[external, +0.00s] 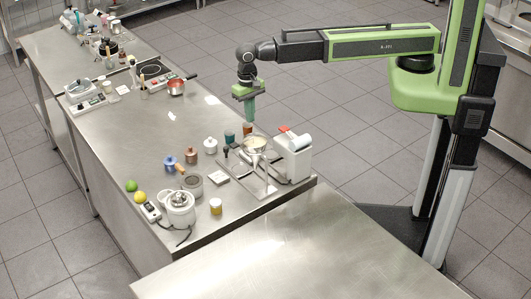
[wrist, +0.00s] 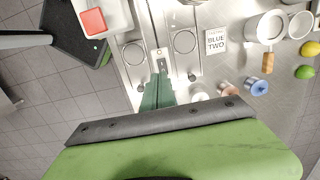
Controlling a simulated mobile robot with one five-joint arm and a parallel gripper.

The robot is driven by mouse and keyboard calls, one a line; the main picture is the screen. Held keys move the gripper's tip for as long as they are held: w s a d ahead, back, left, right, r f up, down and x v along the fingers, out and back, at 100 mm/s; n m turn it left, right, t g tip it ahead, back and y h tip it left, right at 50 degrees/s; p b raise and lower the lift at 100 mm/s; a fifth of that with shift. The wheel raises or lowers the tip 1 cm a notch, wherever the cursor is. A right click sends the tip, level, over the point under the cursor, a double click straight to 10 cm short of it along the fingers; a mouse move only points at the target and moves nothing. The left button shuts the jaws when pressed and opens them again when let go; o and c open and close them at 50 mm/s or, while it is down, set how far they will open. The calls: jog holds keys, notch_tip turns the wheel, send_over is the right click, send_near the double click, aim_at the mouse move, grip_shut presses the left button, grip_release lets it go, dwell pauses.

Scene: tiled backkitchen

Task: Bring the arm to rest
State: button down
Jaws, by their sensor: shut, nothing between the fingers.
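My gripper (external: 249,118) hangs at the end of my outstretched arm, pointing down above the steel counter (external: 132,120). In the external view its green fingers are together and hold nothing. They hang over the counter's right part, near small jars and a pale bowl on a stand (external: 254,144). In the wrist view the green fingers (wrist: 161,72) lie side by side, with a metal plate with two round rings (wrist: 133,54) below. Nothing shows between them. I cannot tell the exact height above the things below.
A white machine with a red top (external: 292,150) stands at the counter's right edge. The front table (external: 290,255) is bare.

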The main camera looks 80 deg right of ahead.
jog(key=s+d+f+n+b, duration=0.2)
jog(key=d+f+n+b, duration=0.1)
jog(key=d, duration=0.5)
jog(key=s+d+f+n+b, duration=0.3)
jog(key=d+f+b, duration=0.2)
jog(key=d, duration=0.3)
jog(key=s+d+f+n+b, duration=0.3)
jog(key=d+f+b, duration=0.1)
jog(key=d, duration=0.4)
jog(key=shift+d+f+t+h, duration=0.2)
jog(key=shift+d+t+h, duration=0.1)
jog(key=shift+d, duration=0.1)
